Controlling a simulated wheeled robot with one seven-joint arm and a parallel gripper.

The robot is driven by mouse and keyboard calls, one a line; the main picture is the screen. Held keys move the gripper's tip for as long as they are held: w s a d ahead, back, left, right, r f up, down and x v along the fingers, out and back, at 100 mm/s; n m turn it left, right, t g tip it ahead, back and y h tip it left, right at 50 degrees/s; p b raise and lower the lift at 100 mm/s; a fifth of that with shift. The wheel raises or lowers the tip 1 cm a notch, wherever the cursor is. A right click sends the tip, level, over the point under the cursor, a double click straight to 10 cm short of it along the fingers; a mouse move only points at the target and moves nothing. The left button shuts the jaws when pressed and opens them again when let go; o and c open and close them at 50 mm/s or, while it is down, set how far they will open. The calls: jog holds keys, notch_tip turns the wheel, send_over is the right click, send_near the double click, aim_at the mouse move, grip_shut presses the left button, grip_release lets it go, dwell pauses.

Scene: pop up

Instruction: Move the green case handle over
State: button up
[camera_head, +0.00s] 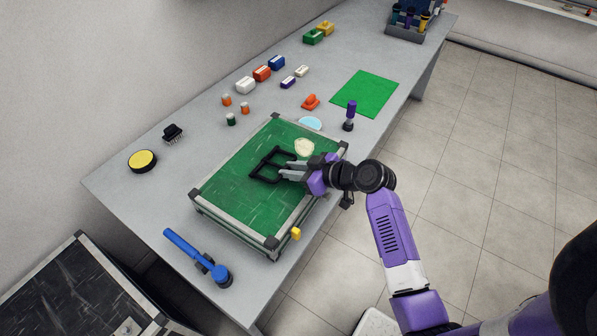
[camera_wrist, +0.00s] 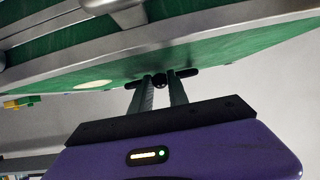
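The green case (camera_head: 247,205) lies flat on the grey table, with a green top and a grey frame. Its black rectangular handle (camera_head: 264,168) is over the green top. My gripper (camera_head: 284,171) reaches in from the right, its two grey fingers apart at the handle's near right side. In the wrist view, my gripper (camera_wrist: 160,82) points toward the dark handle bar (camera_wrist: 188,74), with a round dark part showing between the fingertips. The case's green surface (camera_wrist: 110,72) shows behind. I cannot tell whether the fingers touch the handle.
A pale disc (camera_head: 304,147) lies on the case top. A blue-handled tool (camera_head: 190,249) lies front left, a yellow button (camera_head: 142,161) at the left. Beyond the case are a light blue disc (camera_head: 310,123), a purple-topped post (camera_head: 350,114), a green mat (camera_head: 366,93) and several small blocks.

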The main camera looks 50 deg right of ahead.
aim_at(286, 167)
grip_shut()
jog(key=shift+w+r+p, duration=0.25)
jog(key=shift+r+p, duration=0.5)
jog(key=shift+r, duration=0.45)
jog(key=shift+w+r, duration=0.1)
jog(key=shift+w+r+p, duration=0.45)
jog(key=shift+r+p, duration=0.15)
jog(key=shift+r, duration=0.2)
jog(key=shift+w+r, duration=0.1)
jog(key=shift+w, duration=0.05)
